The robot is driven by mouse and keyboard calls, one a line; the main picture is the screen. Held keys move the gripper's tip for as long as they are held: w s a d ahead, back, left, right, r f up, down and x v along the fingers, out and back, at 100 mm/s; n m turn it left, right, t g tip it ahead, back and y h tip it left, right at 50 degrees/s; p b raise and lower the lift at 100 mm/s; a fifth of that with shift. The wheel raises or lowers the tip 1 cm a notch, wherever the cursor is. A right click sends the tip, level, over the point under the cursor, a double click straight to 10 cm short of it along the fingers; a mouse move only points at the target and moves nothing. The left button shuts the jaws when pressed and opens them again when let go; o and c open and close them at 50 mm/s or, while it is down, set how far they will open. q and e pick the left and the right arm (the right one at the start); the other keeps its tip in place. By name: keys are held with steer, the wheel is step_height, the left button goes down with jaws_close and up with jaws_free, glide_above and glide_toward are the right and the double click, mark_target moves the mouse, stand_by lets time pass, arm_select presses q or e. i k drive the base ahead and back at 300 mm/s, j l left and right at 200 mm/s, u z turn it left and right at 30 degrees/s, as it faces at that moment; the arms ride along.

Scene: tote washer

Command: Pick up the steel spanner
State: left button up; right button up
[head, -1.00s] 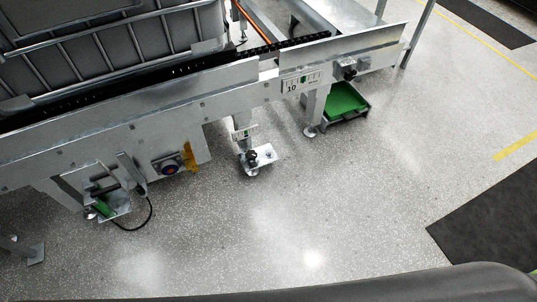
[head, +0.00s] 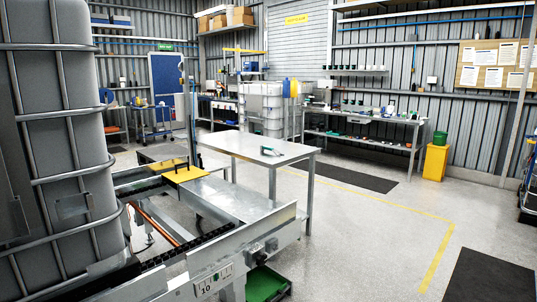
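I cannot make out a steel spanner in the head view. A small green and pale object (head: 270,151) lies on the near steel table (head: 245,143), too small to identify. Several small items sit on the long back workbench (head: 345,113), also too small to tell apart. Neither of my grippers is in view.
A conveyor (head: 235,252) with a large caged grey tank (head: 60,150) fills the left foreground. A green tray (head: 264,284) sits below it. A yellow bin (head: 436,162) stands by the back workbench. Grey floor (head: 375,228) at the right is open, with dark mats (head: 350,175).

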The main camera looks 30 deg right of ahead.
mark_target(263, 147)
steer(key=i+l+z, duration=1.3)
steer(key=i, duration=0.2)
steer(key=i+z, duration=0.3)
steer(key=i, duration=0.25)
steer(key=i+j+z, duration=0.1)
steer(key=i+z, duration=0.25)
steer(key=i, duration=0.25)
steer(key=i+l+u, duration=0.15)
steer(key=i, duration=0.35)
steer(key=i+l+u, duration=0.15)
steer(key=i, duration=0.3)
steer(key=i+l+u, duration=0.1)
steer(key=i, duration=0.4)
steer(key=i+u, duration=0.25)
steer(key=u, duration=0.2)
steer(key=i+l+u, duration=0.15)
steer(key=u, duration=0.3)
steer(key=i+l+u, duration=0.2)
steer(key=u, duration=0.3)
steer(key=i+l+u, duration=0.2)
steer(key=u, duration=0.25)
